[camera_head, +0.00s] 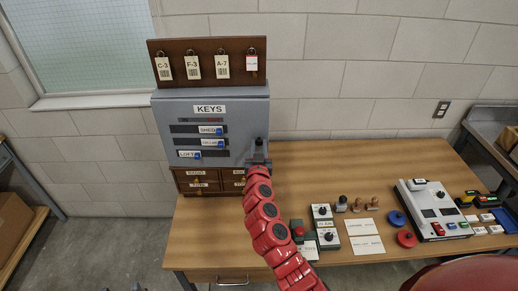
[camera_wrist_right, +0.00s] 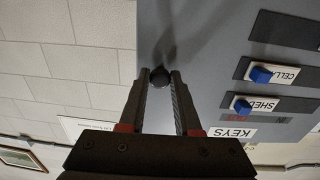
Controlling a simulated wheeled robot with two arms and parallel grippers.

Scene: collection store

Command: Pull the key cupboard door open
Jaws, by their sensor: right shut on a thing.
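The grey key cupboard (camera_head: 208,106) stands on the wooden desk against the wall, with its KEYS label at the top. Its door looks shut in the head view. A dark round knob (camera_head: 259,142) sits near the door's right edge. My right gripper (camera_head: 258,160) is at this knob, its red arm coming up from below. In the right wrist view the two fingers of my right gripper (camera_wrist_right: 160,84) are closed around the dark knob (camera_wrist_right: 161,76), beside the grey door face (camera_wrist_right: 208,50). My left gripper is not seen.
A rack with hanging tagged keys (camera_head: 207,62) is above the cupboard, small drawers (camera_head: 198,186) below. On the desk to the right are a control box (camera_head: 325,236), stamps (camera_head: 357,205), white cards (camera_head: 364,227) and a pale device (camera_head: 425,199).

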